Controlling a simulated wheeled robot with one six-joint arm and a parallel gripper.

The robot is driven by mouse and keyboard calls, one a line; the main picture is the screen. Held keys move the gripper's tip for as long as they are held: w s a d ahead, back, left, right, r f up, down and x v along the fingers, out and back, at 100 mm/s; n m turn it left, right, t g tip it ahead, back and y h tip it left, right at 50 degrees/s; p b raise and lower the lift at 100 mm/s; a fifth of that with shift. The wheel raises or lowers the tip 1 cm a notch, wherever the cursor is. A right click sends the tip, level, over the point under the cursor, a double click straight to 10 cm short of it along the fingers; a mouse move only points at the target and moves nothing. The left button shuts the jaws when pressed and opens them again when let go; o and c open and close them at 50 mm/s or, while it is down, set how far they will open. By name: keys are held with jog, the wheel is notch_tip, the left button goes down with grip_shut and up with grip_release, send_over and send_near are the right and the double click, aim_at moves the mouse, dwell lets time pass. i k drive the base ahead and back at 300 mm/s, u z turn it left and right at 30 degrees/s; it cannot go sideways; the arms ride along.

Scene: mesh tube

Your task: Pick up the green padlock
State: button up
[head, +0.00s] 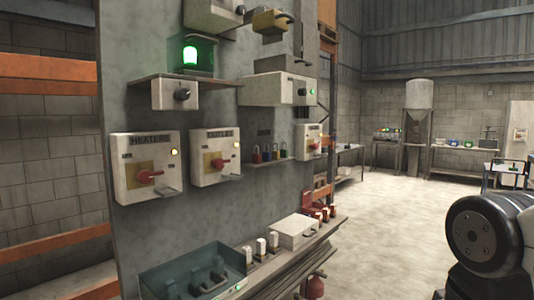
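A row of small padlocks stands on a narrow shelf (266,164) on the grey panel, near the middle of the head view. The green padlock (267,154) appears to be second from the left, just right of a red padlock (257,156). The padlocks are small here, so their details are hard to make out. Part of my arm shows at the lower right, well apart from the padlocks. My gripper is not in view.
Left of the shelf, two switch boxes (146,160) (214,150) with red handles stick out. A smaller box (309,143) is on the right. Below, a ledge holds a dark open tray (192,272) and a white box (293,231). Open floor (395,210) lies to the right.

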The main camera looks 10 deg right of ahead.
aim_at(284, 152)
jog(key=z, duration=0.45)
jog(key=i, duration=1.55)
jog(key=u, duration=0.2)
